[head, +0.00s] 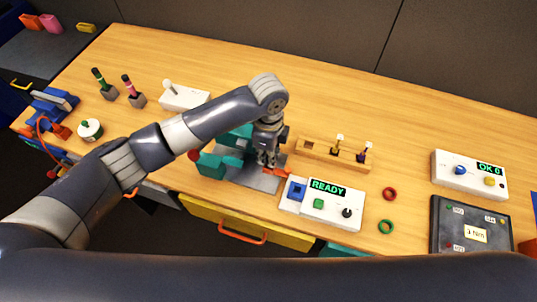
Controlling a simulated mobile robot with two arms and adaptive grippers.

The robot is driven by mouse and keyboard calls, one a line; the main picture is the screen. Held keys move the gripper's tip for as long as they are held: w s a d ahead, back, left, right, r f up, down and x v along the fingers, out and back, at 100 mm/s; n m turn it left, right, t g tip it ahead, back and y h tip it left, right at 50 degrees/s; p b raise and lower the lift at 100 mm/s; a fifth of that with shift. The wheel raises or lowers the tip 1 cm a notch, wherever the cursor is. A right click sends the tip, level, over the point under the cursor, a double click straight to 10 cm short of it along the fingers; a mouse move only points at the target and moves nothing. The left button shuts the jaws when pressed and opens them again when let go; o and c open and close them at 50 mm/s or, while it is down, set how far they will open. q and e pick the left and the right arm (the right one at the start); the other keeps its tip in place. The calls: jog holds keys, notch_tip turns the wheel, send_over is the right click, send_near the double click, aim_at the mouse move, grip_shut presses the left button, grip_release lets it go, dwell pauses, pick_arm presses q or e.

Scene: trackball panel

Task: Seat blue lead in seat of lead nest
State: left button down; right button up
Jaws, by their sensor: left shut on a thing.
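My left gripper (268,163) points down above a grey plate beside a teal fixture (213,165). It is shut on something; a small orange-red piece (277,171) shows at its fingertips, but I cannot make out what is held. A wooden block (322,156) stands just right of the gripper and looks like the lead nest. It has a dark square opening at its left end. Two small pieces stand in it, one yellowish (337,146) and one dark blue-purple (362,153). I cannot tell whether either is the blue lead. My right gripper is not in view.
A white READY box (322,205) with buttons and a knob stands in front of the block. Red (389,193) and green (386,227) rings lie to its right. An OK box (470,174) stands further right. The table behind the block is clear.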

pick_arm(q)
jog(key=shift+f, duration=0.7)
jog(key=shift+f, duration=0.2)
jog(key=c, duration=1.6)
grip_release()
notch_tip(320, 180, up, 12)
jog(key=shift+f+b, duration=0.2)
jog(key=shift+b, duration=0.5)
jog(key=shift+r, duration=0.4)
